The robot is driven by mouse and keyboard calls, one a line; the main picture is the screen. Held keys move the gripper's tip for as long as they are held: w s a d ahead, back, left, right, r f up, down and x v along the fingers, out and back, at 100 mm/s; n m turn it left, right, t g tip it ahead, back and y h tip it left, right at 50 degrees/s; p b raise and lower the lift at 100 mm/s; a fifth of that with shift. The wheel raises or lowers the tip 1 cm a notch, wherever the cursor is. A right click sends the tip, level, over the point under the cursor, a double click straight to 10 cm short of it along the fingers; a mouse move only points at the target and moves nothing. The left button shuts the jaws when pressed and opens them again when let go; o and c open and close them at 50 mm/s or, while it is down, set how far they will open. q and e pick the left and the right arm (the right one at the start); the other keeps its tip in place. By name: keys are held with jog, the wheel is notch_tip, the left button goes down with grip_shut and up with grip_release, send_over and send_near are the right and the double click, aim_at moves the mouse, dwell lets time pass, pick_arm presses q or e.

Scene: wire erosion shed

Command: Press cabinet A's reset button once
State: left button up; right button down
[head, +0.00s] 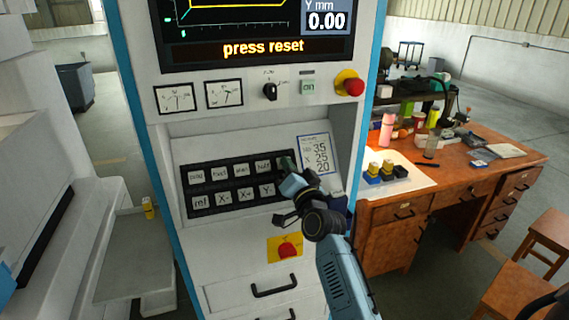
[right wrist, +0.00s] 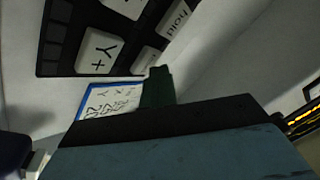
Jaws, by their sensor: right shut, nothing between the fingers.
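The cabinet (head: 230,130) is white with blue edges, and its screen (head: 255,48) reads "press reset". A black keypad (head: 240,188) with two rows of pale keys sits on the sloped panel. I read no key marked reset; the right end of the keypad is hidden behind my right gripper (head: 287,164). That gripper is shut and empty, its dark green fingertips over the keypad's right end. In the right wrist view, the fingertips (right wrist: 157,86) are beside the "hold" key (right wrist: 178,19) and "Y+" key (right wrist: 100,52). I cannot tell whether they touch the panel. My left gripper is out of view.
A red knob (head: 349,84) and a selector switch (head: 270,91) are above the keypad. A number card (head: 316,152) is right of it. A red button on a yellow plate (head: 285,248) is below. A cluttered wooden desk (head: 460,165) stands at the right.

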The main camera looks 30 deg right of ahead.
jog(key=shift+w+d+f, duration=0.1)
jog(key=shift+w+f, duration=0.15)
jog(key=shift+w, duration=0.05)
dwell(0.4)
dwell(0.3)
jog(key=shift+s+r+p, duration=0.5)
jog(key=shift+s+p, duration=0.15)
jog(key=shift+p, duration=0.05)
jog(key=s+r+p, duration=0.1)
jog(key=s+p, duration=0.1)
jog(key=s+a+r+p, duration=0.1)
jog(key=s+r+p, duration=0.1)
jog(key=shift+a+p, duration=0.15)
jog(key=shift+p, duration=0.2)
jog(key=shift+f, duration=0.1)
dwell(0.5)
